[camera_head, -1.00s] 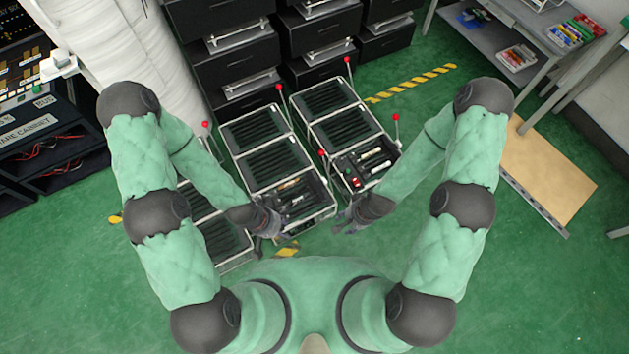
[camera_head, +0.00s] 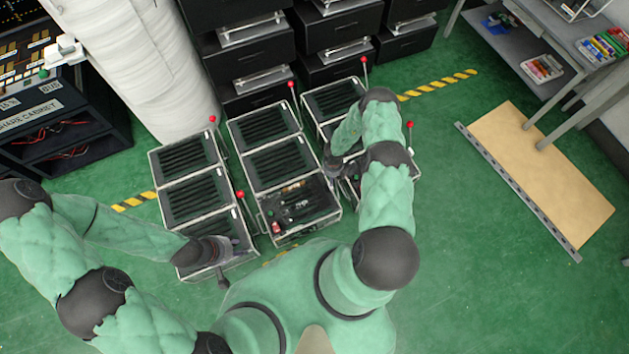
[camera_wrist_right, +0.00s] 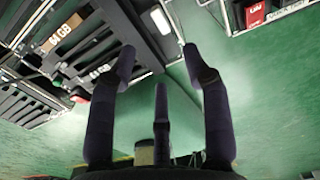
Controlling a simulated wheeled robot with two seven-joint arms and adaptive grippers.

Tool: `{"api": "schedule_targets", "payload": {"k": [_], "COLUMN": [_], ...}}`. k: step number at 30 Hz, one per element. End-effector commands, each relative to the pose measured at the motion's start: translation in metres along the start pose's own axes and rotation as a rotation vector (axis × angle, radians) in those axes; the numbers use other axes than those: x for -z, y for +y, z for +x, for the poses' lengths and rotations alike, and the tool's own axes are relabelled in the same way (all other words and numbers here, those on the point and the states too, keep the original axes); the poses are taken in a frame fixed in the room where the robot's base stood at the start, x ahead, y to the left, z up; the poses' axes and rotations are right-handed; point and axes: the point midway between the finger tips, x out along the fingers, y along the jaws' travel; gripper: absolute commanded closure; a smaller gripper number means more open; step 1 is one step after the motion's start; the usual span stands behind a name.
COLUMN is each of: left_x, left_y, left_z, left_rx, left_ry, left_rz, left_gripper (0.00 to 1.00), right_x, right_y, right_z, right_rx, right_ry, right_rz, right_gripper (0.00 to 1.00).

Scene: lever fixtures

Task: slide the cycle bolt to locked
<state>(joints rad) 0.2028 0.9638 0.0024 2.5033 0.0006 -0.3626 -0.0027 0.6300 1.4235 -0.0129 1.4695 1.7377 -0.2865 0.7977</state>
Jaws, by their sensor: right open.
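Three wire-framed racks with red-knobbed levers stand on the floor in the head view: a left rack (camera_head: 193,205), a middle rack (camera_head: 283,165) and a right rack (camera_head: 333,103). The middle rack's front bay (camera_head: 300,205) holds small bolt-like parts and a red piece. I cannot tell which part is the cycle bolt. My right gripper (camera_head: 332,165) is between the middle and right racks, its arm hiding much of the right one. In the wrist view the right gripper (camera_wrist_right: 158,65) is open and empty. My left gripper (camera_head: 230,262) is over the left rack's near end; its fingers are unclear.
Black drawer units (camera_head: 250,60) stand behind the racks. A white wrapped column (camera_head: 140,70) and a dark cabinet (camera_head: 50,125) are at the left. A tan board (camera_head: 545,175) lies on the right. Green floor is free between board and racks.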

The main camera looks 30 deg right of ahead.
Motion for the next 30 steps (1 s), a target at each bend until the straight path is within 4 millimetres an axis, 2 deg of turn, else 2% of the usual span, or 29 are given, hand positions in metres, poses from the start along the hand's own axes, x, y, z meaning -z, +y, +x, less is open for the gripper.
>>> {"api": "schedule_targets", "payload": {"k": [8,15,21,30], "left_x": [0.0,0.001,0.002,0.002], "left_y": [-0.003,-0.011,-0.015,-0.018], "left_z": [0.01,0.03,0.044,0.05], "left_rx": [0.0,0.0,0.0,0.0], "left_ry": [0.0,0.0,0.0,0.0], "left_rz": [0.001,0.0,0.0,0.0], "left_gripper": [0.6,0.6,0.6,0.6], "right_x": [0.0,0.0,-0.001,-0.001], "right_y": [-0.003,-0.003,-0.003,-0.003], "right_z": [0.024,0.068,0.097,0.111], "right_rx": [-0.003,-0.002,-0.002,-0.002], "right_ry": [0.001,0.0,0.0,0.0], "right_rz": [0.056,0.054,0.052,0.051], "right_gripper": [0.51,0.51,0.51,0.51]}}
